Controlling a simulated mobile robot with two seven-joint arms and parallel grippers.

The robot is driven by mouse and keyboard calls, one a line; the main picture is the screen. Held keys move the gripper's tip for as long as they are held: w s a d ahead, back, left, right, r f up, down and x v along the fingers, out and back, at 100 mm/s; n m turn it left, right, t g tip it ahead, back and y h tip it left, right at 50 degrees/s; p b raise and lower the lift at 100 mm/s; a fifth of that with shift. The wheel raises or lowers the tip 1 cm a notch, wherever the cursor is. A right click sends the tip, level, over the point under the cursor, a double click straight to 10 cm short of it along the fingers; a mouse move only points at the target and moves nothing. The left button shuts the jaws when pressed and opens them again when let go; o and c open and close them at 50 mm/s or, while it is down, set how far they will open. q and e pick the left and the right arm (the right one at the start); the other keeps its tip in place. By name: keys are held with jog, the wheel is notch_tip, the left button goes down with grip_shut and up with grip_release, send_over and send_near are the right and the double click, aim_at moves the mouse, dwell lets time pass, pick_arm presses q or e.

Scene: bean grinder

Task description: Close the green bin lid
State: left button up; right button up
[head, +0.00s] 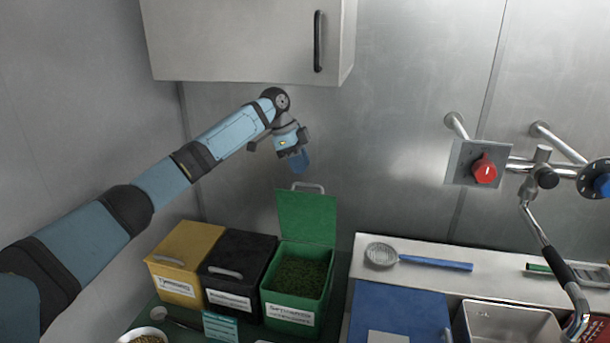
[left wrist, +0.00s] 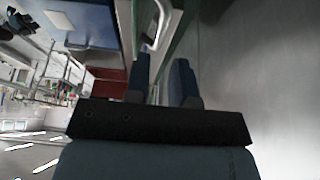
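The green bin (head: 292,305) stands at the right end of a row of three bins in the head view. Its green lid (head: 306,217) stands up, open, at the back, with a metal handle (head: 308,187) on its top edge. Granular green contents show inside. My left gripper (head: 300,160) is above the lid, apart from it, with blue fingers pointing down. In the left wrist view its two fingers (left wrist: 162,80) are apart with nothing between them. A curved metal handle (left wrist: 160,28) shows beyond the fingertips there. My right gripper is not clearly seen in either view.
The yellow bin (head: 186,252) and black bin (head: 237,262) beside it have shut lids. A wall cabinet (head: 240,40) hangs above my left arm. A blue-handled strainer (head: 430,262) lies on the counter at right. Steel wall is behind the bins.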

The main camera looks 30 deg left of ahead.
aim_at(305, 184)
pick_arm(q)
jog(key=x, duration=0.4)
jog(key=shift+a+f+p, duration=0.15)
jog(key=shift+f+p, duration=0.15)
jog(key=shift+f, duration=0.1)
jog(key=shift+c, duration=0.2)
grip_shut()
jog(key=shift+s, duration=0.1)
